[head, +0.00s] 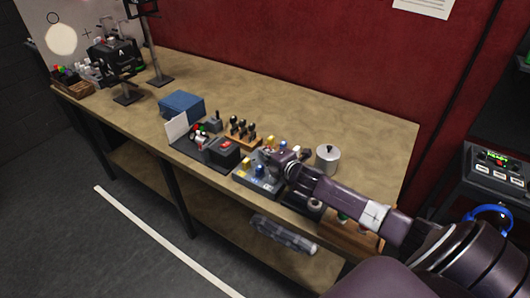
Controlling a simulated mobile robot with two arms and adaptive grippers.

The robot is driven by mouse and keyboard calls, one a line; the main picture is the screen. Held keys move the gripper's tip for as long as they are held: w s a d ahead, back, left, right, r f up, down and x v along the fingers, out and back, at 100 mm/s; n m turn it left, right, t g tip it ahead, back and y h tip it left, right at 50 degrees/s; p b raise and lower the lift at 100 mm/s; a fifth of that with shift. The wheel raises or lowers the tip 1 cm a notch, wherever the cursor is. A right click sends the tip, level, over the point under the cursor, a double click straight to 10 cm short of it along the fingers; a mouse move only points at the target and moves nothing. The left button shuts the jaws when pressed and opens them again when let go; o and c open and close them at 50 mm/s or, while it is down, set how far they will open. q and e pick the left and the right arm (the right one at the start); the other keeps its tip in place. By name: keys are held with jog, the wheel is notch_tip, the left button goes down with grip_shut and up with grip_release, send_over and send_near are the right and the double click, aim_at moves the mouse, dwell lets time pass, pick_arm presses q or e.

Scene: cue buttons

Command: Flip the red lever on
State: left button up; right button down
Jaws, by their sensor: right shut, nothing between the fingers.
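My right arm reaches in from the lower right, and its gripper (277,161) is over a grey control box (254,187) with yellow and blue knobs. The gripper is shut and seems empty; its fingertips are small and partly lost among the knobs. A red lever cannot be picked out with certainty. A small red-tipped control (201,127) sits on a dark panel left of the gripper, and a black box with a red switch (226,145) stands between them. My arm hides part of the table's right front. My left gripper is not in view.
A wooden workbench (340,110) runs along a red wall. A blue box (182,106), a wooden block with black-knobbed levers (241,129) and a silver pot (327,158) stand on it. A wooden box (345,233) is partly behind my arm. The back of the bench is clear.

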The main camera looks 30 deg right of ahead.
jog(key=shift+s+f+b, duration=0.1)
jog(key=shift+f+b, duration=0.1)
jog(key=shift+b, duration=0.35)
jog(key=shift+r+t, duration=0.2)
jog(key=shift+t, duration=0.1)
jog(key=shift+s+b, duration=0.1)
jog(key=shift+b, duration=0.2)
jog(key=shift+s+d+t+b, duration=0.1)
jog(key=shift+t+b, duration=0.2)
jog(key=shift+b, duration=0.15)
jog(key=shift+s+r, duration=0.15)
jog(key=shift+s+d, duration=0.25)
jog(key=shift+s, duration=0.2)
jog(key=shift+s+d, duration=0.2)
jog(key=shift+s, duration=0.05)
dwell(0.3)
